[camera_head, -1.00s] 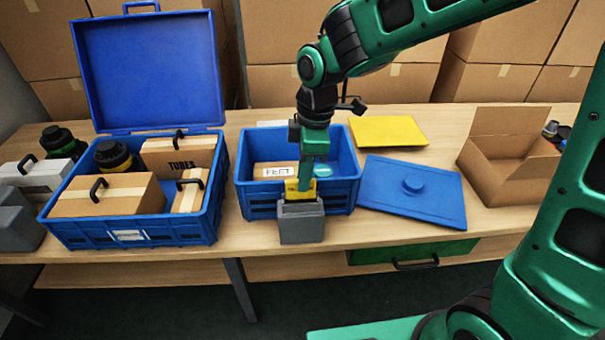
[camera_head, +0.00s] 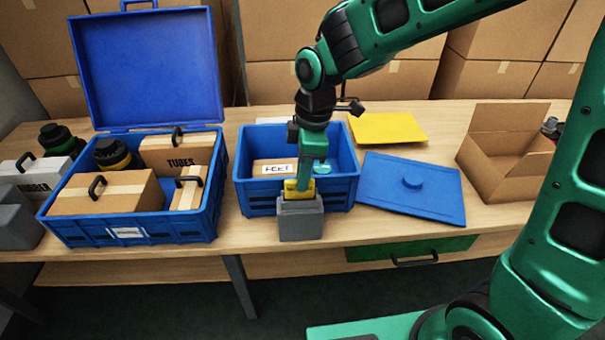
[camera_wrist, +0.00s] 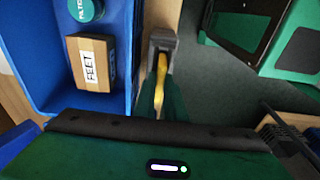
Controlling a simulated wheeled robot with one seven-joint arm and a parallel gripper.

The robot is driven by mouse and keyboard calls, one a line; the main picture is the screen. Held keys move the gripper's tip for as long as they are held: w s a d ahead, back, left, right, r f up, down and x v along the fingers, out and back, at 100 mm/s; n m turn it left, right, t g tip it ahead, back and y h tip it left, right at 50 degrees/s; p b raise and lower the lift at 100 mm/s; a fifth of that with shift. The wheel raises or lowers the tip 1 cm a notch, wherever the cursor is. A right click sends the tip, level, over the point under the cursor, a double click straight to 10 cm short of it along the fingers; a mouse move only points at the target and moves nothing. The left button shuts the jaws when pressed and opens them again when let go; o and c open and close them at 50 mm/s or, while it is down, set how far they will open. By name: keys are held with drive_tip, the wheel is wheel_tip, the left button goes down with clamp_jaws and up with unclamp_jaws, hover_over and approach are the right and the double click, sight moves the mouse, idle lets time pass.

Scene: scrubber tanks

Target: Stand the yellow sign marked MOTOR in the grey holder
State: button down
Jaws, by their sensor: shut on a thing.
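The grey holder (camera_head: 301,222) stands at the table's front edge, in front of the small blue crate. The yellow sign (camera_head: 293,191) is upright, with its lower end at the holder's top. My gripper (camera_head: 301,187) is shut on the sign from above. In the wrist view the yellow sign (camera_wrist: 161,75) sits between my fingers (camera_wrist: 160,95) and reaches into the grey holder (camera_wrist: 163,42). The MOTOR lettering is not visible, and my fingers hide part of the sign. I cannot tell how deep its lower end sits.
The blue crate (camera_head: 340,190) behind the holder contains a box marked FEET (camera_wrist: 90,62) and a round teal-lidded item. A blue lid (camera_head: 430,200) and a yellow panel (camera_head: 388,128) lie to the right. A large open blue case (camera_head: 75,232) stands left; an open cardboard box (camera_head: 490,185) stands right.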

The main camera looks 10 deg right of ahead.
drive_tip(key=shift+f, duration=0.75)
idle(1.2)
drive_tip(key=c, duration=0.9)
unclamp_jaws()
drive_tip(key=shift+r, duration=3.55)
